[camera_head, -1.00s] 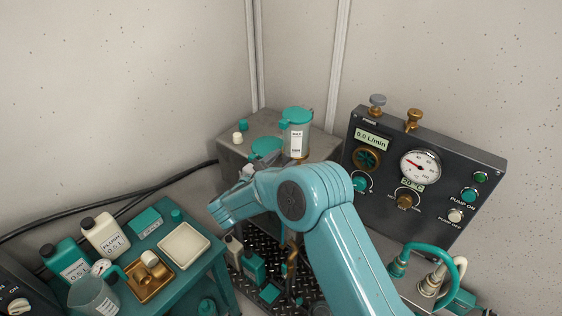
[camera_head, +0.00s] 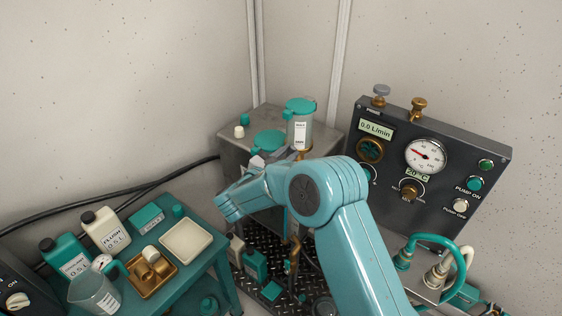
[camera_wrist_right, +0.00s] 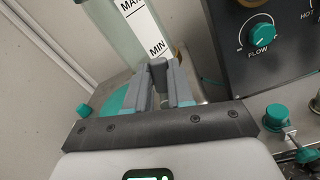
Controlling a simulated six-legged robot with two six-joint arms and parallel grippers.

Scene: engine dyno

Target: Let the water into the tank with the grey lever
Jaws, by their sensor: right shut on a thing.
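The tank, a clear vessel with a teal lid and a MAX/MIN label (camera_head: 301,130), stands on the grey cabinet in the back corner. It also fills the upper left of the right wrist view (camera_wrist_right: 115,28). My right gripper (camera_wrist_right: 159,74) is just in front of the tank's lower part, its two grey fingers shut on a small dark grey piece, the grey lever (camera_wrist_right: 158,63). Most of the lever is hidden by the fingers. In the head view my right arm covers the tank's foot and the lever. My left gripper is not in view.
A dark panel (camera_head: 455,130) with a gauge, knobs and a display reading 0.0 L/min stands to the right. Hoses (camera_head: 435,250) lie below it. A teal table (camera_head: 205,270) at the left holds bottles, a jug (camera_head: 95,292) and trays.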

